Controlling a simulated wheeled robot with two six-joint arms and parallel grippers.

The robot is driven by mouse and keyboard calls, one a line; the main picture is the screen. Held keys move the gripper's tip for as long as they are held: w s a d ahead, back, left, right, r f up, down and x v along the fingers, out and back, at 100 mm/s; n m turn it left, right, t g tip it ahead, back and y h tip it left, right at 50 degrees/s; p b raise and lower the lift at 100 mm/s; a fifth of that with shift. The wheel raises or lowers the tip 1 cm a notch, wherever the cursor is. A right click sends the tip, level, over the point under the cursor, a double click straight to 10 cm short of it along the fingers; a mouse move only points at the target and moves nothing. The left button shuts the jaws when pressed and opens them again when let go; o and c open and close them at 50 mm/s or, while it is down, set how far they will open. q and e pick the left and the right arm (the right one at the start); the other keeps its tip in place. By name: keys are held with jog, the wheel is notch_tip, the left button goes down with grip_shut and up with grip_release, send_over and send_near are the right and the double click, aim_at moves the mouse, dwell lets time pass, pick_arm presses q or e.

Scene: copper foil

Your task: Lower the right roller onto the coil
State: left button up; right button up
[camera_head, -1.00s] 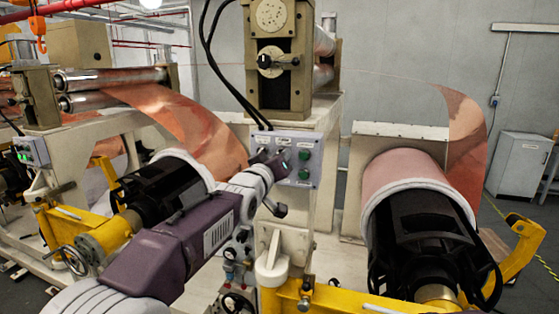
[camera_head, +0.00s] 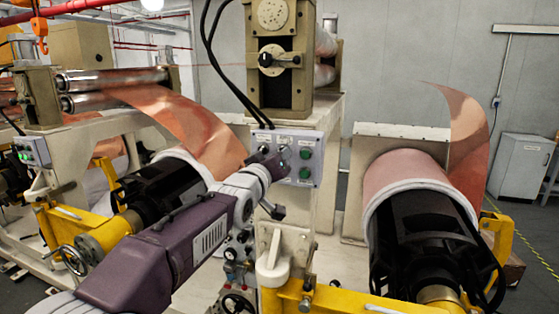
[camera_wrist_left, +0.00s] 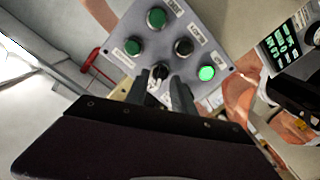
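The right coil (camera_head: 397,183) is a wide copper roll on a black core at the right of the head view, with a copper strip (camera_head: 466,130) curving above it. A yellow arm (camera_head: 497,243) stands upright at its right end. I cannot pick out the right roller clearly. My left gripper (camera_head: 273,168) is at the grey control panel (camera_head: 318,147). In the left wrist view its fingers (camera_wrist_left: 160,90) straddle the black selector knob (camera_wrist_left: 160,71), apparently shut on it. A lit green button (camera_wrist_left: 206,73) is right of the knob. My right gripper is not in view.
A left coil (camera_head: 175,165) with copper strip stands behind my left arm. A yellow frame (camera_head: 335,300) runs along the front. The roller stand (camera_head: 283,60) rises above the panel. A grey cabinet (camera_head: 519,165) is at the far right.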

pick_arm(q)
jog(key=b+v, duration=0.2)
jog(key=v, duration=0.5)
jog(key=shift+s, duration=0.2)
jog(key=shift+w+r, duration=0.1)
